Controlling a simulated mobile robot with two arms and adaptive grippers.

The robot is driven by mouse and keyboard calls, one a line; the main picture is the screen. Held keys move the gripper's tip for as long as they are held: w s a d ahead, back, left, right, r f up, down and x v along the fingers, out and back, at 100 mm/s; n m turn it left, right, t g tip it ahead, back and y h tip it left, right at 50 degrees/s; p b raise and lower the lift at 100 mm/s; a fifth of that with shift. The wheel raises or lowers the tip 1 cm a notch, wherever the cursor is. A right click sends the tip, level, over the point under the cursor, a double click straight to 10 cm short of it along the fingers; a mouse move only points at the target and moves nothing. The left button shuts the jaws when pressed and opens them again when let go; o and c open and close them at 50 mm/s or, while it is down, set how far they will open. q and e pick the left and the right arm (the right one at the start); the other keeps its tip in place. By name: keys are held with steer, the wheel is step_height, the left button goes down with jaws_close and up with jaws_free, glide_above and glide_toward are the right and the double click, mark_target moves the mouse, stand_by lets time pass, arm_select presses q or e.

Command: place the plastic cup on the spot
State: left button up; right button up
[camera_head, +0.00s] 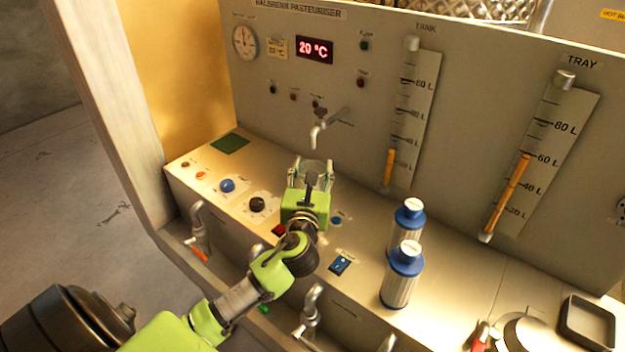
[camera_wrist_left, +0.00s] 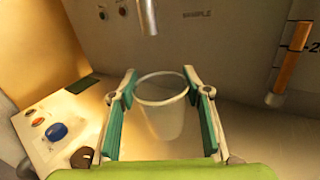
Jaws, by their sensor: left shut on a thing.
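A clear, translucent plastic cup (camera_head: 315,170) is between the fingers of my left gripper (camera_head: 311,164), below a small tap on the panel. In the left wrist view the cup (camera_wrist_left: 163,108) looks upright, with its round rim between the two green-padded fingers; my left gripper (camera_wrist_left: 160,76) is shut on it. Whether its base touches the counter is hard to tell. A flat dark green square spot (camera_head: 230,143) lies bare on the counter to the left of the cup; it also shows in the left wrist view (camera_wrist_left: 82,84). My right gripper is not in view.
The sample tap (camera_head: 317,133) juts from the panel above the cup. A blue button (camera_head: 227,185) and a black knob (camera_head: 257,204) stand on the counter left of my gripper. The back panel (camera_head: 270,115) rises behind.

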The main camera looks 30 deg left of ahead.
arm_select(q)
steer(key=f, duration=0.3)
steer(key=shift+w+a+f, duration=0.15)
steer(key=shift+w+f, duration=0.05)
steer(key=shift+f, duration=0.05)
steer(key=shift+f, duration=0.1)
steer(key=o, duration=0.9)
steer(key=b+v, duration=0.1)
steer(key=v, duration=1)
steer(key=shift+s+b, duration=0.1)
steer(key=shift+b, duration=0.3)
steer(key=shift+s+d, duration=0.25)
steer(key=shift+s, duration=0.2)
